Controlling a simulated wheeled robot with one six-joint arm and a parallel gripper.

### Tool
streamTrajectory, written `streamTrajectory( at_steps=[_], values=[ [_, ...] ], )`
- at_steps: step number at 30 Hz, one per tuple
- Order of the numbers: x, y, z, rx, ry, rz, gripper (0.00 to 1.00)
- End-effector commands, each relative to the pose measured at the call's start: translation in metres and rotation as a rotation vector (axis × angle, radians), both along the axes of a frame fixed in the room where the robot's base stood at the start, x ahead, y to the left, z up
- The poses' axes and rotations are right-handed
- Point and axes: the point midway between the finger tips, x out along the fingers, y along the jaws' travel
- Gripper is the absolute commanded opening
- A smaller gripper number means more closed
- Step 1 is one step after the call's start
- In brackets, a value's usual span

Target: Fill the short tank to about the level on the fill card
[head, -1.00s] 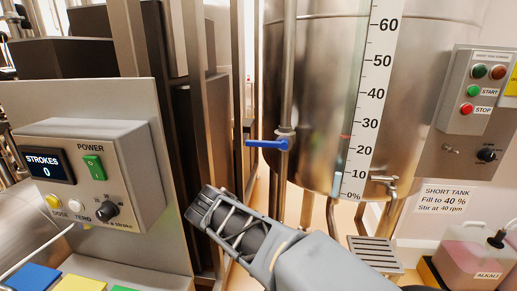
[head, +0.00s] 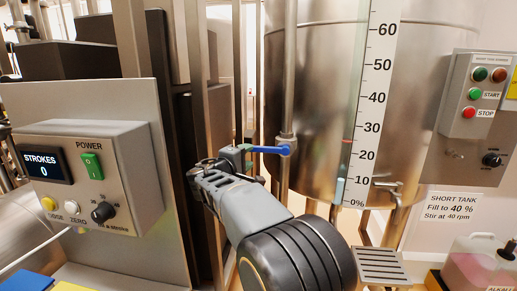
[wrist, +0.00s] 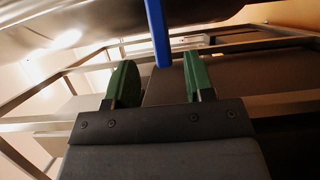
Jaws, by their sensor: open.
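The short tank (head: 315,100) is a steel vessel with a percent scale (head: 376,100) on its front. In the sight tube beside the scale, pale blue liquid (head: 340,189) stands near 10; a red mark sits in the twenties. The fill card (head: 462,203) reads "Fill to 40 %" and "Stir at 40 rpm". A blue valve lever (head: 268,150) points left from the vertical pipe, roughly level. My gripper (head: 247,156) is open at the lever's free end. In the wrist view the lever (wrist: 157,35) reaches toward the gap between my green fingers (wrist: 160,82); contact is unclear.
A control box (head: 95,170) at left shows STROKES 0. The stirrer panel (head: 475,110) with START and STOP buttons is at right. Frame posts stand left of my gripper. A drain grate (head: 383,266) and a pink alkali jug (head: 475,262) are low at right.

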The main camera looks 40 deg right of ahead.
Motion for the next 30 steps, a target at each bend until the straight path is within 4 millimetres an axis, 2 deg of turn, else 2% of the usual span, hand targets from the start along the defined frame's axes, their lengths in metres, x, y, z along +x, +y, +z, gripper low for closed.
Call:
streamTrajectory(
  at_steps=[1, 6, 12, 18, 27, 30],
  values=[
    [0.004, -0.011, 0.001, 0.0, 0.002, -0.005, 0.49],
    [0.015, -0.037, 0.001, 0.001, 0.001, -0.004, 0.49],
    [0.025, -0.058, 0.001, 0.001, 0.002, -0.001, 0.49],
    [0.029, -0.066, 0.0, 0.001, 0.001, 0.0, 0.49],
    [0.029, -0.067, 0.0, 0.002, 0.001, 0.0, 0.49],
    [0.029, -0.067, 0.0, 0.002, 0.001, 0.0, 0.4]
  ],
)
